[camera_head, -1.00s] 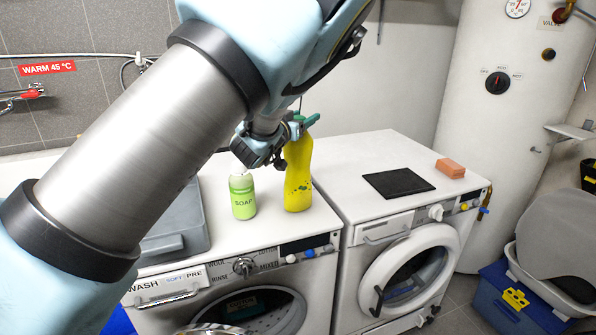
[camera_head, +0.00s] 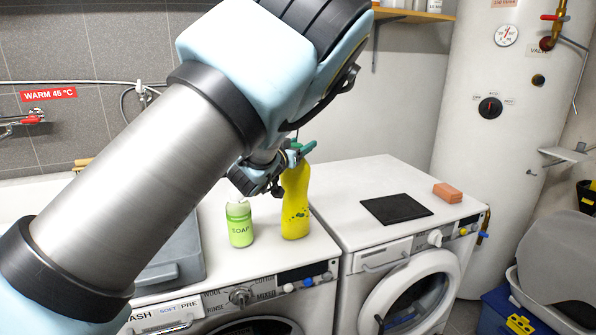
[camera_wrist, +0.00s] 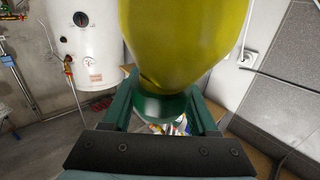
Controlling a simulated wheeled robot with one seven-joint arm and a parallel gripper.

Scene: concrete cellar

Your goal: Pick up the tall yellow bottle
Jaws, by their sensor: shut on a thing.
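The tall yellow bottle (camera_head: 295,205) stands upright on the left washing machine's white top, just right of the green soap bottle (camera_head: 240,225). I see no gap under its base. My gripper (camera_head: 299,150) is at the bottle's top end and shut on it. In the wrist view the yellow body (camera_wrist: 185,45) fills the upper middle. Its dark green cap (camera_wrist: 165,106) sits between the two green fingers of my gripper (camera_wrist: 165,118). My fingers partly hide the bottle's top in the head view.
The soap bottle stands close beside the yellow one. A grey bin (camera_head: 175,250) lies to the left. The right machine's top (camera_head: 365,178) holds a black mat (camera_head: 396,209) and an orange brick (camera_head: 447,192). A white boiler (camera_head: 480,130) stands behind at the right.

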